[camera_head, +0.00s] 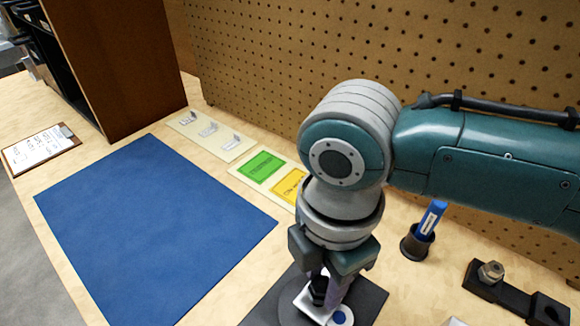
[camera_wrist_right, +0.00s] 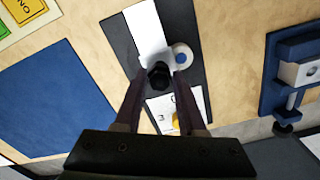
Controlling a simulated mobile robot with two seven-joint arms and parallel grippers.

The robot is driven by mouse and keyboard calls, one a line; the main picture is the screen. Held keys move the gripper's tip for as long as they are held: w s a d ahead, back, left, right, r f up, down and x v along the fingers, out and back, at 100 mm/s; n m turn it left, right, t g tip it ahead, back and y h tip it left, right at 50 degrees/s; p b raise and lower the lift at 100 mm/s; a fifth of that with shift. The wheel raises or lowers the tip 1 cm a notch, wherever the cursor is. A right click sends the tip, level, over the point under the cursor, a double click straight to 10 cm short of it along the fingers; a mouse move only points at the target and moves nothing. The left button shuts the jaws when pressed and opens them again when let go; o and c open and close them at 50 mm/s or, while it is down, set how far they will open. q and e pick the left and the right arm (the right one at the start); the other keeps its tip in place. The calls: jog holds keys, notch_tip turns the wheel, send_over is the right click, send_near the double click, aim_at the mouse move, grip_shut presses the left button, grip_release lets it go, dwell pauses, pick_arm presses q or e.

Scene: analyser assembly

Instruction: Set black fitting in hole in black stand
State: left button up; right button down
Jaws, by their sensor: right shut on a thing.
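My right gripper (camera_head: 324,289) points down over a dark plate (camera_head: 262,308) at the bottom of the head view. Its fingers are shut on the black fitting (camera_wrist_right: 159,76), which shows between the fingertips in the right wrist view. Beneath the fitting is a white block (camera_wrist_right: 150,34) with a white ring with a blue centre (camera_wrist_right: 182,55) beside it. I cannot tell whether the fitting touches the block. A black part with a nut on it (camera_head: 516,294) lies at the lower right; I cannot tell if it is the black stand. My left gripper is out of view.
A blue mat (camera_head: 150,225) covers the table at the left. Green and yellow cards (camera_head: 260,166) lie near the pegboard (camera_head: 270,60). A black cup (camera_head: 416,243) holds a blue marker. A blue fixture (camera_wrist_right: 297,72) is at the right of the wrist view.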

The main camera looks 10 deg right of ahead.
jog(key=shift+f, duration=0.4)
dwell(0.3)
jog(key=shift+f, duration=0.3)
dwell(0.5)
jog(key=shift+f, duration=0.1)
dwell(1.1)
grip_release()
dwell(0.6)
